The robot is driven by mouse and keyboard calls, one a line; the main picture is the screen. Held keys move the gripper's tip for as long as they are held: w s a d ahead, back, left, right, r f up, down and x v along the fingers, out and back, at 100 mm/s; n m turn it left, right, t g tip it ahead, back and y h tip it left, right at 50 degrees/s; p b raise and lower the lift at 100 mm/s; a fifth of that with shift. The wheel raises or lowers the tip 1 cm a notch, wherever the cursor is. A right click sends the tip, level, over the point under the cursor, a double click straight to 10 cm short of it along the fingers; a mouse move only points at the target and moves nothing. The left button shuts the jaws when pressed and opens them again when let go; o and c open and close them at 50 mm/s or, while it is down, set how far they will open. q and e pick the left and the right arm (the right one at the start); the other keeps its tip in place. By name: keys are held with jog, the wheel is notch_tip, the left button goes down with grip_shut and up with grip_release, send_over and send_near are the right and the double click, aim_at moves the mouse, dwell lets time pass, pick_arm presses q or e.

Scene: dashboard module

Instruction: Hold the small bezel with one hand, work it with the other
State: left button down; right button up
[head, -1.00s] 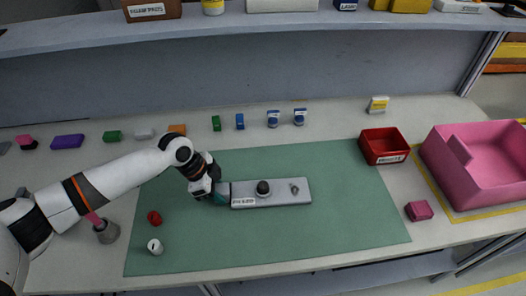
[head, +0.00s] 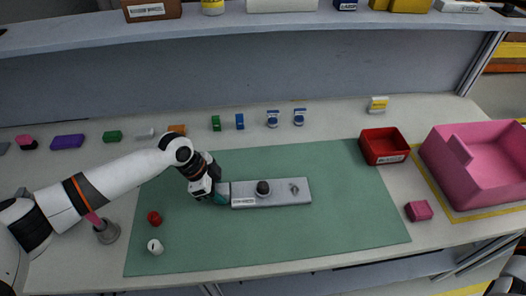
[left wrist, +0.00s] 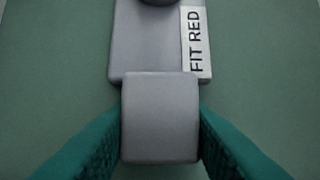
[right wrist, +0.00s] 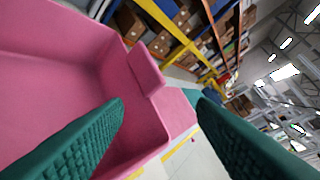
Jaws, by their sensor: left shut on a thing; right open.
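The small bezel (head: 275,195) is a flat grey plate lying on the green mat. It carries a black round knob (head: 263,188), a small metal toggle (head: 294,188) and a white label. In the left wrist view the label on the bezel (left wrist: 150,45) reads "FIT RED". My left gripper (head: 221,194) is shut on the grey tab at the bezel's left end, one teal finger on each side. A red knob (head: 154,218) and a white knob (head: 155,247) lie on the mat's left part. My right gripper (right wrist: 160,102) is open and empty, facing the pink bin.
The pink bin (head: 445,178) stands at the right. A red labelled tray (head: 370,152) sits at the mat's upper right, and a pink block (head: 418,211) lies nearby. Several small coloured parts line the back of the table. The green mat (head: 330,235) is clear in front of the bezel.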

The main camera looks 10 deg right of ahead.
jog(key=w+a+r+n+t+y, duration=0.2)
jog(key=w+a+r+t, duration=0.25)
jog(key=w+a, duration=0.8)
jog(key=w+a+r+n+t+y, duration=0.2)
jog(key=w+a+r+t, duration=0.25)
jog(key=w+a, duration=0.75)
jog(key=w+a+r+n+y, duration=0.1)
jog(key=w+a+n+y, duration=0.3)
jog(key=a, duration=0.7)
jog(key=w+a+r+n+y, duration=0.15)
jog(key=w+a+y, duration=0.35)
jog(key=a, duration=0.6)
jog(key=s+a+f+n+g+y, duration=0.1)
jog(key=s+a+f+n+g, duration=0.2)
jog(key=a, duration=0.6)
jog(key=a+f+n+g+y, duration=0.25)
jog(key=a+f, duration=0.25)
jog(key=a, duration=0.4)
jog(key=s+a+f+n+g+y, duration=0.1)
jog(key=s+a+f+n+g, duration=0.2)
jog(key=a, duration=0.6)
jog(key=n+g+h, duration=0.6)
jog(key=n+g, duration=0.2)
jog(key=n, duration=0.3)
send_near(263, 185)
jog(key=shift+y, duration=0.25)
notch_tip(263, 185, down, 9)
jog(key=shift+w+d+f, duration=0.15)
jog(key=shift+w, duration=0.05)
